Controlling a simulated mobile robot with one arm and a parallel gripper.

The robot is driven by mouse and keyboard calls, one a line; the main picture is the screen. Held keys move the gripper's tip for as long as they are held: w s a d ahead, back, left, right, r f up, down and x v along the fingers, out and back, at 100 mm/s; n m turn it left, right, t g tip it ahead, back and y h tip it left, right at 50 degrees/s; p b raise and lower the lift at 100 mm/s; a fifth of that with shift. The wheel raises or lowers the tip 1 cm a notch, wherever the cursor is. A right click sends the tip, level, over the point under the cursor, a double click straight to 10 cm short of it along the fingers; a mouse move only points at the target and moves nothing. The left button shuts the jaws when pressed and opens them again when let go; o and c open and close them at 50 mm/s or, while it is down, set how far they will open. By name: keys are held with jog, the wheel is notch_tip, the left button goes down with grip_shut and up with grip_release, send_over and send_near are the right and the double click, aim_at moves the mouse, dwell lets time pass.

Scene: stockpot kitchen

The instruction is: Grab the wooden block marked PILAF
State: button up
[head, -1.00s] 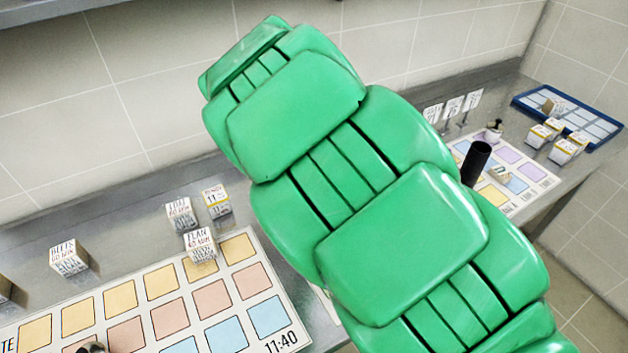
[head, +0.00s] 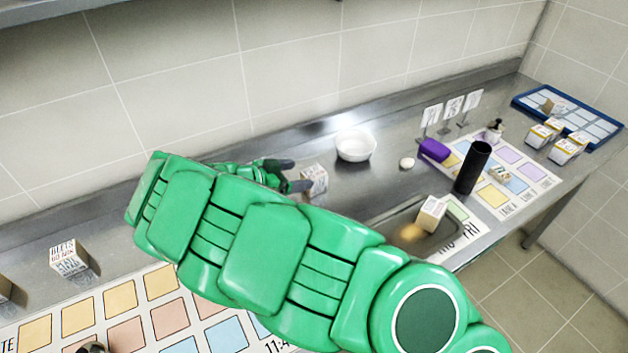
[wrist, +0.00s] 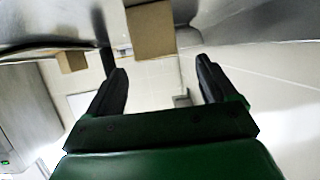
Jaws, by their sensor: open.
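A pale wooden block (head: 314,180) with printed sides stands on the steel counter just right of my gripper (head: 292,175); its print is too small to read, so I cannot tell whether it says PILAF. My gripper is open and empty, its two dark fingers pointing at this block with a small gap. In the wrist view, a brown block face (wrist: 152,29) lies ahead of and between the spread fingertips (wrist: 160,72), apart from them. Another block (head: 432,213) stands tilted in view by the counter recess, its label unreadable.
A white bowl (head: 356,146) stands behind and right of the gripper. The BEETS block (head: 69,258) is at left. My arm hides the middle front.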

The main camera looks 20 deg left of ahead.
aim_at(314, 172)
jog(key=shift+x, duration=3.3)
jog(key=shift+s+d, duration=0.1)
jog(key=shift+c, duration=0.3)
jog(key=c, duration=1.1)
jog(key=shift+o, duration=0.2)
jog(key=shift+r, duration=0.15)
